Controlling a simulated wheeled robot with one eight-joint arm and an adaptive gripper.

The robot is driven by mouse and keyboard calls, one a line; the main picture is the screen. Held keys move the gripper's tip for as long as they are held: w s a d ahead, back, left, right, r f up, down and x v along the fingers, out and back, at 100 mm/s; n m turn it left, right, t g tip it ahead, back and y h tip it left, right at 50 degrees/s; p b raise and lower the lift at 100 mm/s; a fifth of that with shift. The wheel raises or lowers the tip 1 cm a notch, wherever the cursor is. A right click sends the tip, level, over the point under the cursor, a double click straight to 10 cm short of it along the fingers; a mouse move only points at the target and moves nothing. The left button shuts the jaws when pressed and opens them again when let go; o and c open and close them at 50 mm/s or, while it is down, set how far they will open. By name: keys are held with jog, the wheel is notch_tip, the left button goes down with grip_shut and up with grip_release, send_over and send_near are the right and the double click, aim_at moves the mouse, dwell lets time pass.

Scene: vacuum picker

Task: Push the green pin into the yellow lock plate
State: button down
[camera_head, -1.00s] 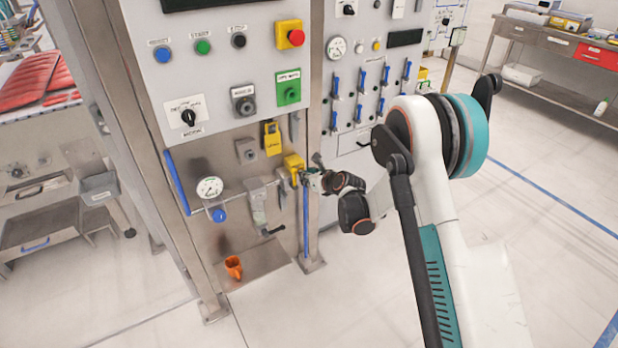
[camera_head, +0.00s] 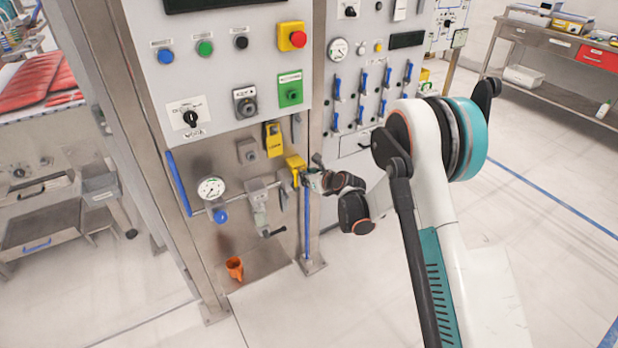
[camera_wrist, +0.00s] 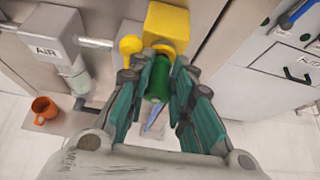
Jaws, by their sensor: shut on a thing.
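My gripper (camera_wrist: 159,88) is shut on the green pin (camera_wrist: 157,79), which stands between its fingers in the wrist view. The pin's far end meets or overlaps the lower side of a yellow block (camera_wrist: 166,24); I cannot tell whether it is inside. In the head view, the yellow block (camera_head: 295,162) is beside my gripper (camera_head: 312,180), and the pin is too small to make out. A yellow plate (camera_head: 274,139) with a dark label hangs above the block; I cannot tell which yellow part is the lock plate.
A horizontal pipe with a pressure gauge (camera_head: 211,188) and a grey valve (camera_head: 259,195) runs left of the block. An orange mug (camera_head: 234,268) stands on the low shelf. A steel post (camera_head: 316,110) is close by my gripper.

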jog(key=shift+w+a, duration=0.25)
jog(key=shift+w, duration=0.15)
jog(key=c, duration=1.3)
grip_release()
jog(key=shift+a, duration=0.1)
jog(key=v, duration=0.6)
jog(key=shift+p, duration=0.35)
